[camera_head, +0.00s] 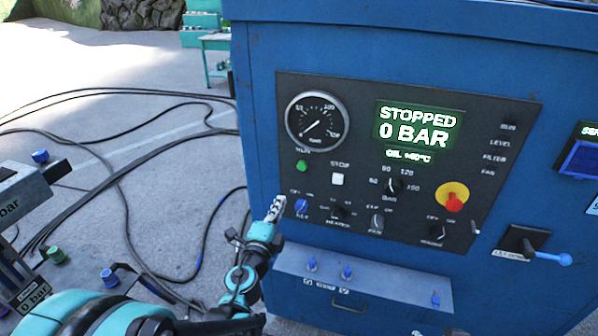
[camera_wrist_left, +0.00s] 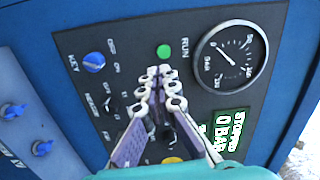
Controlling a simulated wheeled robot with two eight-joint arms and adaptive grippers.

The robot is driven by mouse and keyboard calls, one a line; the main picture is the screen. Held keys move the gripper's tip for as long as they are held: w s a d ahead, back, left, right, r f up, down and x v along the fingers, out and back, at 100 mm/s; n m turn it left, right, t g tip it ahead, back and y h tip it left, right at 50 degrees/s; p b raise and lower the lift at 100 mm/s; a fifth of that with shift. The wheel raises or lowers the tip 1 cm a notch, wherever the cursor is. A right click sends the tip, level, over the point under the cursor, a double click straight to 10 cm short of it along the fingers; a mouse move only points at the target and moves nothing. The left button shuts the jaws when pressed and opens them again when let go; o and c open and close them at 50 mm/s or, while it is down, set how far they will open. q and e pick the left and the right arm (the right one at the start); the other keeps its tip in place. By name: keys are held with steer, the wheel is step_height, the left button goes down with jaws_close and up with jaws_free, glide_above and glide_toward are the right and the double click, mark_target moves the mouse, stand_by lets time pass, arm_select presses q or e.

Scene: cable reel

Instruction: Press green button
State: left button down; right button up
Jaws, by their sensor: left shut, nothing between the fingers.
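The green button (camera_head: 301,166) is on the black control panel (camera_head: 350,230) of the blue cabinet, below the round gauge. In the left wrist view the green button (camera_wrist_left: 164,51) is labelled RUN and lies just beyond my fingertips. My left gripper (camera_head: 276,203) is shut and empty, below and left of the button in the head view. In the left wrist view its fingertips (camera_wrist_left: 160,72) meet just short of the button. I cannot tell its exact distance from the panel. The display (camera_head: 417,126) reads STOPPED, 0 BAR. My right gripper is not in view.
A white stop button (camera_head: 337,179), a blue key switch (camera_head: 301,206), several dark knobs and a red emergency button (camera_head: 454,203) on yellow share the panel. A grey ledge with blue valves (camera_head: 346,271) juts out below. Cables (camera_head: 130,150) lie on the floor at left.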

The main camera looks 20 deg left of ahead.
mark_target(302, 171)
arm_select(q)
steer(key=shift+w+d+f+m+h, duration=0.1)
steer(key=shift+d+f+m+h, duration=0.4)
steer(key=shift+m, duration=0.3)
steer(key=shift+r, duration=0.1)
steer(key=w, duration=0.4)
steer(key=w+b, duration=0.1)
steer(key=w, duration=0.9)
steer(key=shift+d+b, duration=0.25)
steer(key=shift+b, duration=0.15)
